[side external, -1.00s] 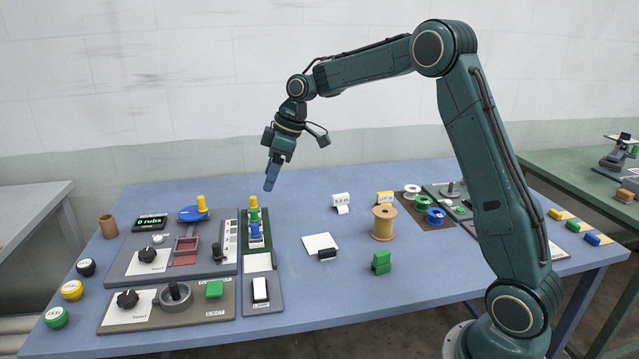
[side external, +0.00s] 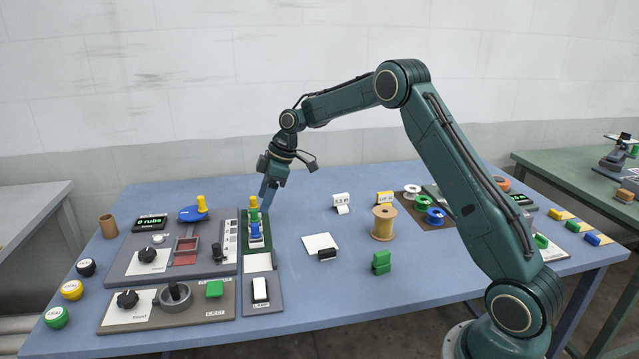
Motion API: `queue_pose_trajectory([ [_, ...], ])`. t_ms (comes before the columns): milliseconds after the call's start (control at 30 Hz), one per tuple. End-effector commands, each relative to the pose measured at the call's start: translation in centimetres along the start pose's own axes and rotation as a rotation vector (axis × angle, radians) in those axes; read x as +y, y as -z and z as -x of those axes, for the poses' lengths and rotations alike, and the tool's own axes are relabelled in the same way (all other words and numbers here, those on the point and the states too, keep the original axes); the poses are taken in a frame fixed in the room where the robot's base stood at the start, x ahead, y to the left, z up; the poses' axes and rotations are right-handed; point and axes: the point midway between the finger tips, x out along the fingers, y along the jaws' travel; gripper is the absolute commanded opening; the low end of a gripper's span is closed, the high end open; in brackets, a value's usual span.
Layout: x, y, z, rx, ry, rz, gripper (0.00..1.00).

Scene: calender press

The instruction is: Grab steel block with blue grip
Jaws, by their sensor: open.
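The steel block with the blue grip (side external: 256,226) is the nearest in a short row on a narrow green strip, left of the table's middle. Blocks with a green grip (side external: 253,214) and a yellow grip (side external: 253,202) stand behind it. My gripper (side external: 267,204) is open and points down, just right of the yellow and green grips in the picture and above the row. The picture is too small to judge the exact gap.
A control panel (side external: 130,259) with a knob, a red recess and a blue disc lies left of the strip. A lamp switch (side external: 260,289) is in front. The table between is clear.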

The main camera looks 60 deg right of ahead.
Motion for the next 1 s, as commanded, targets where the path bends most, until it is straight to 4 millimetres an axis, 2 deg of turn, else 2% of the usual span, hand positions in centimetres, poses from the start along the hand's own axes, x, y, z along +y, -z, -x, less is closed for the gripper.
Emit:
queue_pose_trajectory([
  [200, -0.1, 0.0, -3.5, -0.001, 0.003, 0.0, 0.62],
  [333, 0.0, 0.0, -4.9, 0.0, 0.0, 0.0, 0.62],
  [767, 0.0, 0.0, -6.1, 0.0, -0.001, 0.0, 0.62],
  [1000, -0.1, 0.0, -8.3, -0.001, 0.001, -0.001, 0.62],
])
